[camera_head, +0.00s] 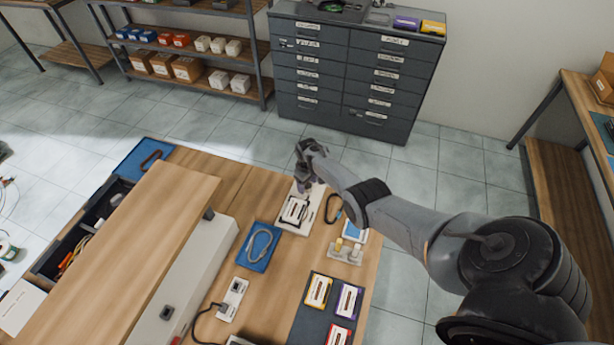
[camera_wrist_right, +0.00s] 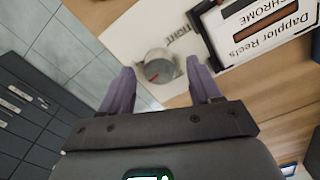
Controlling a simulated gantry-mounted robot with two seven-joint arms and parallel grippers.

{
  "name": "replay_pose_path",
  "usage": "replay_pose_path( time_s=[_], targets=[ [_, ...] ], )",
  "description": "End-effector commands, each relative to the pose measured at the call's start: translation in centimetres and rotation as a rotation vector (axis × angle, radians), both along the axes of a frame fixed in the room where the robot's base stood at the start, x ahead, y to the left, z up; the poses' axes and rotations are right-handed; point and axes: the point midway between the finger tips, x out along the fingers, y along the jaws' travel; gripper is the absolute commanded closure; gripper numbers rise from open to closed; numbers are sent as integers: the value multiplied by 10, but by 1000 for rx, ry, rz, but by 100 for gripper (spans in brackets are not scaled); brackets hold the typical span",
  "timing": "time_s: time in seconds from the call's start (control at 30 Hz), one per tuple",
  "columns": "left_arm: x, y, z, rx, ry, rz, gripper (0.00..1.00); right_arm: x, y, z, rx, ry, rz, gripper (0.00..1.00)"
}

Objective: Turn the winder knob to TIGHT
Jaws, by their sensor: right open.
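The winder knob (camera_wrist_right: 159,66) is a round grey knob with a red mark, on a pale board (camera_wrist_right: 135,30) in the right wrist view. The word TIGHT is printed on the board just right of the knob. My right gripper (camera_wrist_right: 160,85) is open, with one finger on each side of the knob; I cannot tell whether they touch it. In the head view my right gripper (camera_head: 303,185) is over the far end of the white board (camera_head: 291,222) and hides the knob. A cassette labelled Dapplor Reels, CHROME (camera_wrist_right: 262,30) lies beside the knob. My left gripper is not in view.
On the wooden table, a blue tray with a grey cable (camera_head: 258,247) lies left of the board. A dark mat with several cassettes (camera_head: 319,292) is nearer. A black loop (camera_head: 333,208) and small bottles (camera_head: 346,250) stand right. A grey drawer cabinet (camera_head: 350,70) is beyond.

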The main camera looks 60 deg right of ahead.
Motion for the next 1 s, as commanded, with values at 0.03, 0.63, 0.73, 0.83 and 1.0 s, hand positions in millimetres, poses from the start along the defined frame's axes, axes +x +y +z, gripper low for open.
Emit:
replay_pose_path(
  time_s=[0.03, 0.63, 0.73, 0.83, 1.0],
  targets=[
    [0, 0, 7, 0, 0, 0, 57, 0, 0, 8, -1, -2, 0, 37],
    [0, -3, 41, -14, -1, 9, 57, 0, 0, 94, 0, -2, 0, 37],
    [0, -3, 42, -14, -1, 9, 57, 0, 0, 100, 0, -1, -1, 37],
    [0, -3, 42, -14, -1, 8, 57, 0, 0, 103, 0, -1, -1, 37],
    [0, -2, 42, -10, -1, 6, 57, 0, 0, 104, 0, 0, -1, 37]
  ],
)
